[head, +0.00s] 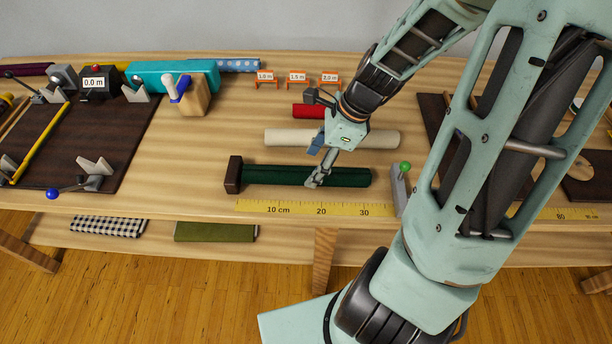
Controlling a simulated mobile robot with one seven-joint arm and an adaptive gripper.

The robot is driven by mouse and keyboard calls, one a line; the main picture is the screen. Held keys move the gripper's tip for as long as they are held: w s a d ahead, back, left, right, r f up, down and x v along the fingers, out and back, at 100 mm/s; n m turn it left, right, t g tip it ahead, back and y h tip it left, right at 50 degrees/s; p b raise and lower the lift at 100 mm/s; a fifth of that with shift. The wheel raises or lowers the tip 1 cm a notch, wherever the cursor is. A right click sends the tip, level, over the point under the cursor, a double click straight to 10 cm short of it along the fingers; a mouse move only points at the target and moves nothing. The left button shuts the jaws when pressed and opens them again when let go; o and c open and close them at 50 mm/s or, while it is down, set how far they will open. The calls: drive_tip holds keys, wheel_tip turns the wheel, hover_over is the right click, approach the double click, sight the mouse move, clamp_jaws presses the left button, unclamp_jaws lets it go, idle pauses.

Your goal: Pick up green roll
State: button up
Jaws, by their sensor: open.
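The dark green roll (278,175) lies lengthwise on the table, behind the yellow ruler strip. A dark brown block (234,175) stands at its left end. My gripper (318,181) is over the right part of the roll with its fingers pointing down. The fingers overlap the roll in the picture; I cannot tell whether they touch it. The gripper is open.
A cream roll (287,138) and a red roll (307,111) lie behind the green roll. A grey post with a green knob (401,185) stands close to its right end. The yellow ruler (300,208) runs along the front edge. Table left of the brown block is clear.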

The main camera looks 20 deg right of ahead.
sight(311, 170)
drive_tip(key=x, duration=0.4)
drive_tip(key=shift+s+f+b, duration=0.15)
drive_tip(key=shift+b, duration=0.2)
drive_tip(key=c, duration=1.4)
